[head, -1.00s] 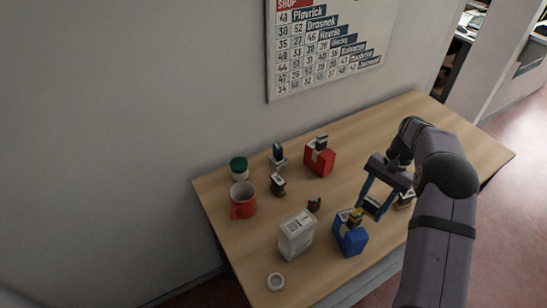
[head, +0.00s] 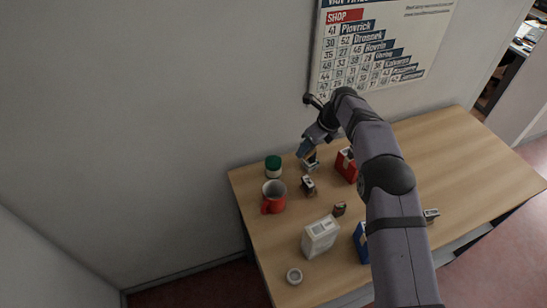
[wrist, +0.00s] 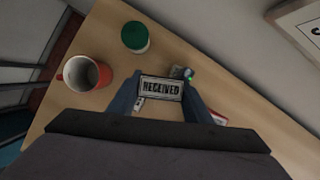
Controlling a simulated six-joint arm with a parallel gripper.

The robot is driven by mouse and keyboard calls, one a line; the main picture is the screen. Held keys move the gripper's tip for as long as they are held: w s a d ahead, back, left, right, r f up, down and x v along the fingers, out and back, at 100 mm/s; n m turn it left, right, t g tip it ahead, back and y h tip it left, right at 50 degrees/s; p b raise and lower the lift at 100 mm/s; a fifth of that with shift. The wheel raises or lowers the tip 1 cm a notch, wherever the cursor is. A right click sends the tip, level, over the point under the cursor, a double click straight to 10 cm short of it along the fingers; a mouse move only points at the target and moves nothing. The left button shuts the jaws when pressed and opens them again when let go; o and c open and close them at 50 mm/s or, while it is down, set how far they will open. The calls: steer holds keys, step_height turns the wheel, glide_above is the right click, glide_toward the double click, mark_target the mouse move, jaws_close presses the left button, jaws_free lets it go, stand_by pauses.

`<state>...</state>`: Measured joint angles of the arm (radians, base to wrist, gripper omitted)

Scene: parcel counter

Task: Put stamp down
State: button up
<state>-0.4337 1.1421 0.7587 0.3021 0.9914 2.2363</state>
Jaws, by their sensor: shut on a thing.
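My gripper (head: 309,160) is at the back left of the table, bent down from the arm. In the wrist view its two blue fingers (wrist: 161,98) are shut on a stamp (wrist: 161,88) with a label reading RECEIVED. A grey piece with a green light (wrist: 187,73) is right beside the stamp. In the head view a pale grey base (head: 311,168) shows under the fingertips. I cannot tell whether the stamp touches the table or base. The stamp's underside is hidden.
A red mug (head: 273,198) and a green-lidded jar (head: 273,168) stand to the left. A small dark stamp (head: 308,186) is in front. A red box (head: 346,165) is to the right. A white box (head: 320,237) stands nearer the front.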

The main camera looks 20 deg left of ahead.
steer(key=s+a+r+m+t+p, duration=0.1)
steer(key=a+r+m, duration=0.1)
steer(key=a, duration=0.4)
steer(key=s+a+r+m+t+p, duration=0.1)
steer(key=s+a+r+m, duration=0.15)
steer(key=a, duration=0.25)
steer(key=b, duration=0.5)
glide_above(272, 158)
steer(key=s+d, duration=0.1)
steer(key=shift+h, duration=0.4)
step_height(272, 158, down, 6)
steer(key=shift+r, duration=0.2)
step_height(272, 158, down, 3)
steer(key=shift+f+b, duration=0.1)
steer(key=shift+b, duration=0.65)
steer(key=shift+f+p, duration=0.2)
steer(key=shift+p, duration=0.55)
steer(key=shift+f, duration=0.7)
